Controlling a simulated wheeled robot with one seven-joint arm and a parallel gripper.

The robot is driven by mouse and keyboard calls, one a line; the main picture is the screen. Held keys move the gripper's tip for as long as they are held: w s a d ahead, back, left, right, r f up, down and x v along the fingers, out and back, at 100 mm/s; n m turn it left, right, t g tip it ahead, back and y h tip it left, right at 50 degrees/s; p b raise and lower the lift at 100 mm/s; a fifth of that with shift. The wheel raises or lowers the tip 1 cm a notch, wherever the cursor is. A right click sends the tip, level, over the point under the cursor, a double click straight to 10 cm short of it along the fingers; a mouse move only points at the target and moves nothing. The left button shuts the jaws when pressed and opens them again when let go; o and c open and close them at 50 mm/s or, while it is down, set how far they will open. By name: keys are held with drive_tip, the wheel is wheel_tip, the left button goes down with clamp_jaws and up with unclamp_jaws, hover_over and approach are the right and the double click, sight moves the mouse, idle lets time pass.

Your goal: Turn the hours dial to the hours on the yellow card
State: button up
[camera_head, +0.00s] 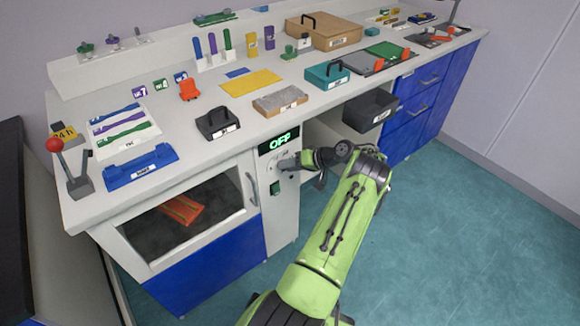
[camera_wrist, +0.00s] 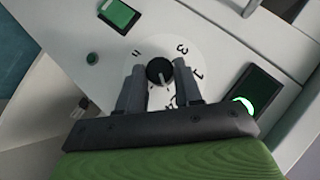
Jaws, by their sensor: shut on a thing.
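The hours dial is a round black knob with a pale pointer line (camera_wrist: 160,70) on a light disc with printed numbers, seen in the wrist view. My gripper (camera_wrist: 159,76) has one finger on each side of the knob and is shut on it. The pointer line points down in the wrist view, toward my gripper's body. In the head view my gripper (camera_head: 291,164) is at the control panel (camera_head: 283,215), hiding most of the dial. The yellow card (camera_head: 63,132) stands at the bench's left end and seems to read 24 h. The green display (camera_head: 279,141) reads OFF.
A green switch (camera_head: 275,187) sits below the dial. The oven door (camera_head: 180,215) with its handle (camera_head: 252,189) is just left of the panel; an orange item lies behind its window. A dark open drawer (camera_head: 370,111) juts out to the right. The floor in front is clear.

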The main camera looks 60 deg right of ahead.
idle(0.3)
drive_tip(key=o, duration=1)
drive_tip(key=shift+o, duration=0.2)
drive_tip(key=p+v, duration=0.4)
drive_tip(key=v, duration=1.1)
drive_tip(key=shift+s, duration=0.25)
drive_tip(key=shift+s+r, duration=0.1)
drive_tip(key=shift+r, duration=0.05)
